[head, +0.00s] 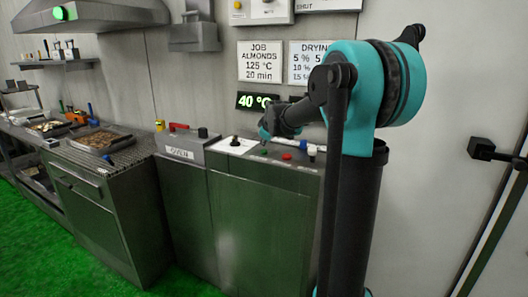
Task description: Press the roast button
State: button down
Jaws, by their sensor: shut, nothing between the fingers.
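A steel control cabinet (262,218) stands in the middle, with controls on its top. A small green button (264,151) and a red button (287,156) show there. Any label naming the roast button is too small to read. My gripper (265,136) is shut and empty, low over the cabinet top, just above the green button in the picture. I cannot tell whether it touches the button. My own arm hides part of the cabinet's right side.
A white-topped lever (312,151) stands right of the red button. A black knob (234,140) sits on a white plate at left. The oven panel (181,153) and a counter with a tray (98,139) lie further left. A green "40 °C" display (256,102) hangs behind.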

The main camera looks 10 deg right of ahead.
aim_at(264, 151)
jog(key=shift+r, duration=2.45)
